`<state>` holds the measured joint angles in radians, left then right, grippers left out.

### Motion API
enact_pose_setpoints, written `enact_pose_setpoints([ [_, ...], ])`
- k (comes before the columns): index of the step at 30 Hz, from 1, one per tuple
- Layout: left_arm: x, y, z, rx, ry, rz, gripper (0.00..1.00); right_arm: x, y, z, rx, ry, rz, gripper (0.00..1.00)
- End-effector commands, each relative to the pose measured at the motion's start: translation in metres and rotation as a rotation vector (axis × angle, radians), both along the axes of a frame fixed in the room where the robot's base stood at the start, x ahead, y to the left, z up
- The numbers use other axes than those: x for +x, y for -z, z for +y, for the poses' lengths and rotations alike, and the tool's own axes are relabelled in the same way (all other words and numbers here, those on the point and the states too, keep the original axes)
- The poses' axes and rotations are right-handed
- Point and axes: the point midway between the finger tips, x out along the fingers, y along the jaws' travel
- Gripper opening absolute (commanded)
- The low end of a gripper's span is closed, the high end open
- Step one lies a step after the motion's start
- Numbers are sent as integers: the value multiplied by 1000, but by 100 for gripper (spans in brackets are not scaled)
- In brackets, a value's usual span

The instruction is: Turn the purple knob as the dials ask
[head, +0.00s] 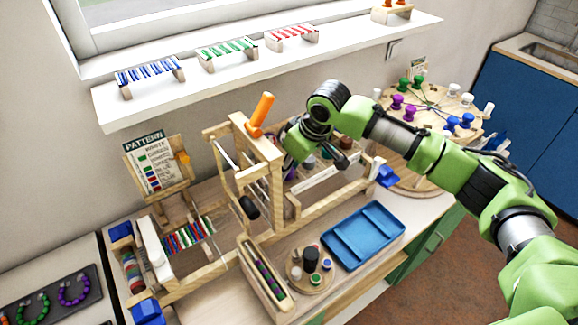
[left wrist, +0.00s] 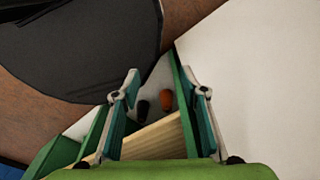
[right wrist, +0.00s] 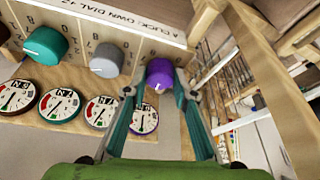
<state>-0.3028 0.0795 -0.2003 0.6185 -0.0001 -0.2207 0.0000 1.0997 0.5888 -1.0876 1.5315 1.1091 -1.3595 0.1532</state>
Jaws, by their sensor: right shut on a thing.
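In the right wrist view the purple knob (right wrist: 160,74) sits at the end of a row on a wooden panel (right wrist: 95,18) with printed digits and lettering. My right gripper (right wrist: 158,92) has a finger on each side of it and is shut on it. Below the row are round dials with needles; the purple-rimmed dial (right wrist: 145,117) is partly covered by a finger. In the head view my right gripper is mostly hidden behind the wooden frame. My left gripper (left wrist: 163,90) shows only in the left wrist view, open and empty.
A teal knob (right wrist: 46,45) and a grey knob (right wrist: 106,61) sit beside the purple one. A wooden frame with an orange handle (head: 261,112) stands left of my right arm. A blue tray (head: 364,236) and a pattern card (head: 152,163) are nearby.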

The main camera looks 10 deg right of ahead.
Motion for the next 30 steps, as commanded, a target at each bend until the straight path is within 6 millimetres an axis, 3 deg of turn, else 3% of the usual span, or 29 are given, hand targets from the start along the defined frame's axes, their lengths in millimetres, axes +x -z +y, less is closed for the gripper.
enact_pose_setpoints([
  [15,3,-32,0,-1,0,-5,40,2,-3,-1,4,-273,3,4],
  [30,4,-37,0,0,0,-6,40,3,0,-1,2,-560,0,4],
])
